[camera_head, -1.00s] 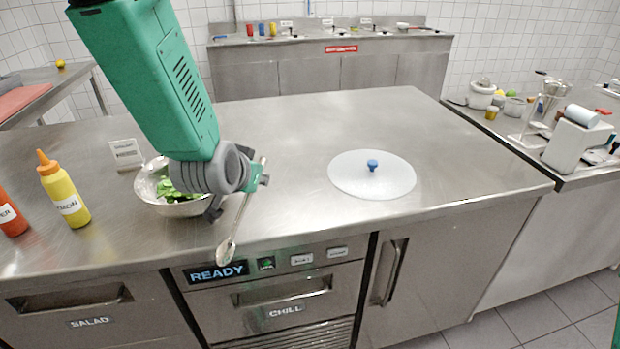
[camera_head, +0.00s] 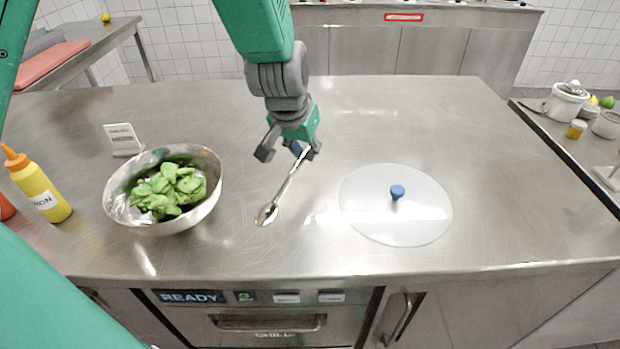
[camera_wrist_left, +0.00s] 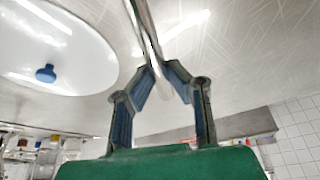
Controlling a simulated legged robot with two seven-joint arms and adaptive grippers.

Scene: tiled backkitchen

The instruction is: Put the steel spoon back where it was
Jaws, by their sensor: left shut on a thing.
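The steel spoon (camera_head: 283,190) is in my left gripper (camera_head: 290,152), between the bowl and the lid. The gripper is shut on the spoon's handle end, and the spoon's bowl end points down toward the front. I cannot tell whether the spoon touches the counter. In the left wrist view the left gripper (camera_wrist_left: 162,75) has its two fingers closed around the handle (camera_wrist_left: 146,30). My right gripper is not in view.
A steel bowl (camera_head: 121,208) with green leaves stands on the left of the counter (camera_head: 400,120). A translucent lid (camera_head: 420,222) with a blue knob lies at right. A yellow bottle (camera_head: 39,186) and a small sign (camera_head: 122,139) are at left. The back of the counter is clear.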

